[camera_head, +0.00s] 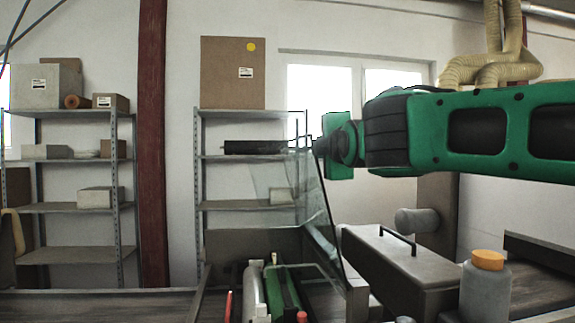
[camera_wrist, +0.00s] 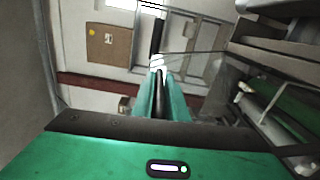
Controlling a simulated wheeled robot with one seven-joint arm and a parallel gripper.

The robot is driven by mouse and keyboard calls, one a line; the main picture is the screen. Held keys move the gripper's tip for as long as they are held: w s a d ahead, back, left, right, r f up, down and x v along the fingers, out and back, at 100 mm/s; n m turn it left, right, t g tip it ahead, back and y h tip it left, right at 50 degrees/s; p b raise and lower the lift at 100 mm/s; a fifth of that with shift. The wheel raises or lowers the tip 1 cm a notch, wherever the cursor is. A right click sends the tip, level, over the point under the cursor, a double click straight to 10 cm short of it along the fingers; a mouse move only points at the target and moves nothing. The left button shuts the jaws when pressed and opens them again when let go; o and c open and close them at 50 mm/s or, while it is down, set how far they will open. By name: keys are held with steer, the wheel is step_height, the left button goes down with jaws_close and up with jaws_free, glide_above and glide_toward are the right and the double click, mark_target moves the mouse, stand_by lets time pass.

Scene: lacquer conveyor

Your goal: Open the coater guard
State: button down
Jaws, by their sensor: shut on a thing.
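The coater guard (camera_head: 312,205) is a clear panel with dark edges. It stands steeply raised, slightly tilted, above the coater's rollers in the head view. My gripper (camera_head: 318,146) is at that top edge. In the wrist view its teal fingers (camera_wrist: 160,82) are closed around a dark bar, which looks like the guard's handle. The exact grip is partly hidden in the head view by my wrist. Below the guard are a green roller (camera_head: 283,290) and a pale roller (camera_head: 252,288).
A grey box-shaped housing with a black handle (camera_head: 398,242) stands right of the guard. A grey bottle with an orange cap (camera_head: 487,260) is in front at the right. Shelves (camera_head: 240,208) with boxes line the back wall. The air left of the guard looks clear.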

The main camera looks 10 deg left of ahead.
steer(key=w+d+m, duration=0.2)
steer(key=d, duration=0.5)
steer(key=w+d+f+m, duration=0.1)
steer(key=w+d+m, duration=0.1)
steer(key=d, duration=0.5)
steer(key=shift+w+d+f+m, duration=0.25)
steer(key=shift+w+m, duration=0.1)
steer(key=shift+m, duration=0.35)
steer(key=c, duration=1.8)
jaws_free()
steer(key=shift+d, duration=0.1)
steer(key=shift+a, duration=0.25)
steer(key=v, duration=1)
steer(key=shift+s+d, duration=0.2)
steer(key=shift+s, duration=0.1)
